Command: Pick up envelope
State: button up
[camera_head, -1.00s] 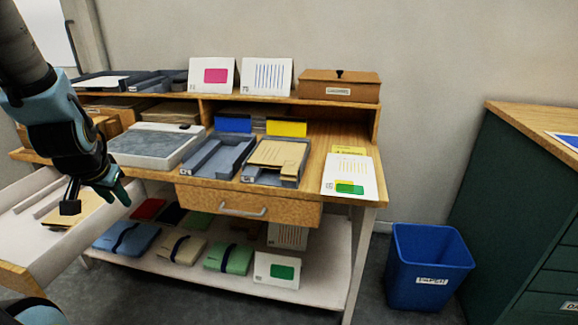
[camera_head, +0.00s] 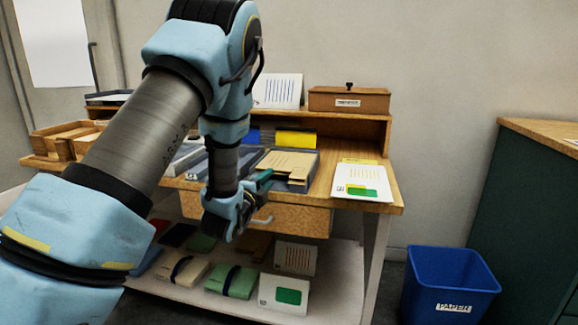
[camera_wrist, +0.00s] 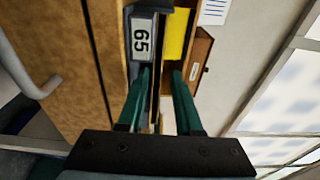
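Tan envelopes (camera_head: 290,162) lie in a grey tray (camera_head: 299,186) on the desk's right half, partly hidden by my arm in the head view. My gripper (camera_head: 264,179) is at the front edge of this tray, fingers pointing toward it. In the wrist view my two green fingers (camera_wrist: 164,92) are apart, on either side of a narrow gap. The tray's front with a plate marked 65 (camera_wrist: 143,42) is just beyond one finger. I cannot tell whether an envelope edge lies between the fingers.
A drawer front with a handle (camera_wrist: 36,80) is close beside my gripper. A white card with a green block (camera_head: 362,182) lies at the desk's right end. A blue paper bin (camera_head: 450,283) stands on the floor at right. Folders fill the lower shelf.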

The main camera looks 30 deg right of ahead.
aim_at(277, 169)
jog(key=p+x, duration=0.1)
jog(key=x, duration=0.6)
jog(key=shift+w+d+f, duration=0.1)
jog(key=shift+f, duration=0.1)
grip_shut()
